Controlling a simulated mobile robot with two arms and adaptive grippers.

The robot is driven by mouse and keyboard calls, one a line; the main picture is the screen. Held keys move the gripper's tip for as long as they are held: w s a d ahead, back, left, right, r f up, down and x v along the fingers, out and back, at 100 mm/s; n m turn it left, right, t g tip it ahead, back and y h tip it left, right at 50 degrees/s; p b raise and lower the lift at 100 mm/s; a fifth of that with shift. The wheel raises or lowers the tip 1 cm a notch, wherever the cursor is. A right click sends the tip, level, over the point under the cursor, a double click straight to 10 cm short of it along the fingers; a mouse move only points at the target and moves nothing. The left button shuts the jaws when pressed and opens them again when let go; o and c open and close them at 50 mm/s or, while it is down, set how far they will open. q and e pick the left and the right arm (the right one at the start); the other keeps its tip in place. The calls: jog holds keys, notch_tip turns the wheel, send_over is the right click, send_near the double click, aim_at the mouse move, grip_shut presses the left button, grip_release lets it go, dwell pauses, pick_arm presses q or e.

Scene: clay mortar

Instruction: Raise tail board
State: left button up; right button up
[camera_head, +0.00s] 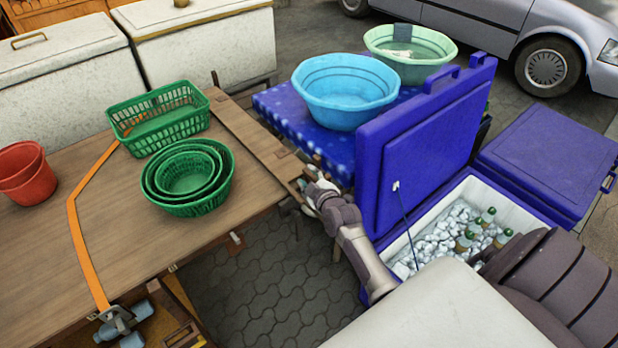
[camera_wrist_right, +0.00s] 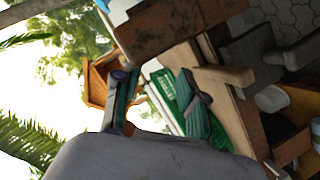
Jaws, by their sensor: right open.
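A narrow wooden board (camera_head: 248,138), which looks like the tail board, runs along the right end of the wooden bed (camera_head: 95,235). Its lower edge and hinges are hard to make out. My right gripper (camera_head: 316,187) is at the near right corner of this board, on its outer side. In the right wrist view, my right gripper (camera_wrist_right: 155,82) has its two fingers apart with no object held between them. A brown wooden piece (camera_wrist_right: 180,28) lies just beyond the fingertips. I cannot tell whether a finger touches it. My left gripper is not in view.
Paving (camera_head: 265,270) lies below.

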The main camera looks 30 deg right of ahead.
grip_shut()
grip_release()
jog(key=v, duration=1.2)
dwell(0.3)
